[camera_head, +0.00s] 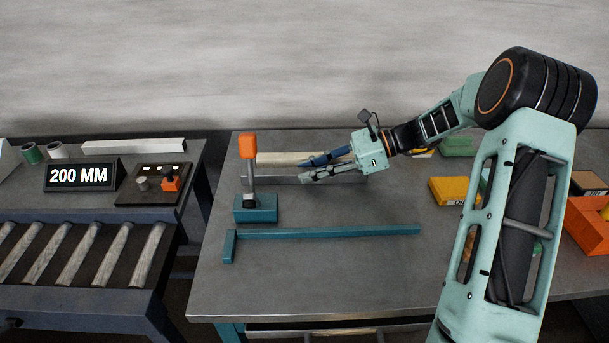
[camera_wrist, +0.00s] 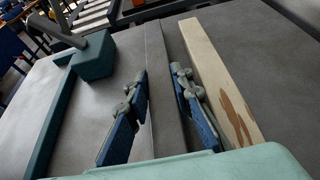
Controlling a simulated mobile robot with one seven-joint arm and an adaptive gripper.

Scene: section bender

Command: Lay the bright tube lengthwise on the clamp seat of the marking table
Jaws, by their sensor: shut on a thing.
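My gripper (camera_head: 318,168) has its blue-and-grey fingers closed on both sides of a long grey tube (camera_head: 270,180). In the wrist view the tube (camera_wrist: 165,60) runs lengthwise between the fingers (camera_wrist: 160,112). I cannot tell if it touches the tabletop. Its left end shows behind the clamp in the head view. The clamp has a teal block (camera_head: 255,214) and an upright lever with an orange knob (camera_head: 248,146); its block also shows in the wrist view (camera_wrist: 95,58). A teal rail (camera_head: 330,231) runs along the grey table (camera_head: 320,275).
A pale bar (camera_head: 290,157) with brown patches lies just beside the grey tube. Another bright bar (camera_head: 135,147) lies on the left bench, behind the "200 MM" sign (camera_head: 80,175). A yellow box (camera_head: 452,190) stands at right. The table's front is clear.

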